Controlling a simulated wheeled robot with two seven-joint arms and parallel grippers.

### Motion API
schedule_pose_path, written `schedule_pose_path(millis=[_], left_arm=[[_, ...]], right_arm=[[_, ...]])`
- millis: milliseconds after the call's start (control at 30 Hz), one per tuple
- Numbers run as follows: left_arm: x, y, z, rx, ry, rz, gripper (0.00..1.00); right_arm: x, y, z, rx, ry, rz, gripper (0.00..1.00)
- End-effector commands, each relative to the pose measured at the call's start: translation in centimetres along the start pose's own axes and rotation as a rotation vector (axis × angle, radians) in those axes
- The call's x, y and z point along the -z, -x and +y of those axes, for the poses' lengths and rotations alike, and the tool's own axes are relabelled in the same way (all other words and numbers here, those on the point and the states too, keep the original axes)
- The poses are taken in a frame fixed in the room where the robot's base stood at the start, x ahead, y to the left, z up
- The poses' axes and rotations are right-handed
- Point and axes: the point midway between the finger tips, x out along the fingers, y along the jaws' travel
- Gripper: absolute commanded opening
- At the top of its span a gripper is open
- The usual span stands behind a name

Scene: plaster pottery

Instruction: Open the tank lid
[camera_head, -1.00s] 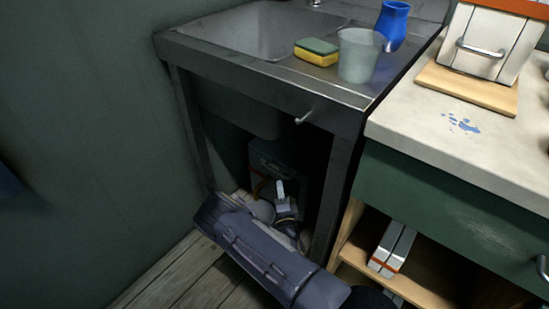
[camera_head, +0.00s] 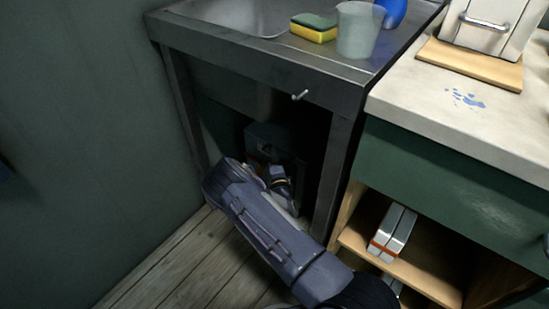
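A dark box-shaped tank (camera_head: 262,134) stands in the shadow under the sink. Its upper front shows, and my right arm covers its lower part. I cannot make out whether its lid is open or shut. My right arm reaches in from the bottom of the picture, and its gripper (camera_head: 279,180) is low in front of the tank. The fingers are small, dark and partly hidden by the wrist, so I cannot tell their opening or whether they touch the tank. My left gripper is not in view.
The metal sink stand (camera_head: 262,68) has a front leg (camera_head: 338,170) right of the arm. A sponge (camera_head: 314,27), a translucent cup (camera_head: 359,32) and a blue vase (camera_head: 394,10) stand on it. A wooden shelf (camera_head: 420,262) with boxes is at right. Bare floor (camera_head: 185,262) lies at left.

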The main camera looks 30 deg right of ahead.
Motion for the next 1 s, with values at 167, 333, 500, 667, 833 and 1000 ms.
schedule_pose_path(millis=[167,333,500,667,833,1000], left_arm=[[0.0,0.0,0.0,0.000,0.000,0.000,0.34],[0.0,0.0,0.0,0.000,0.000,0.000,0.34],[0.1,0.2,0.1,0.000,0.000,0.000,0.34],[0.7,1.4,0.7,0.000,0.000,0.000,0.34],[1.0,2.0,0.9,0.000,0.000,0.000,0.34],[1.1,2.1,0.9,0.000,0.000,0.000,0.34]], right_arm=[[0.0,0.0,0.0,0.000,0.000,0.000,0.00],[0.0,0.0,0.0,0.000,0.000,0.000,0.00],[-0.4,0.3,-0.1,-0.001,-0.001,-0.002,0.00],[-2.8,2.5,-0.9,-0.004,-0.002,-0.008,0.00],[-4.8,4.7,-1.4,-0.002,-0.001,-0.006,0.00],[-5.3,5.3,-1.3,-0.001,-0.001,-0.002,0.00]])
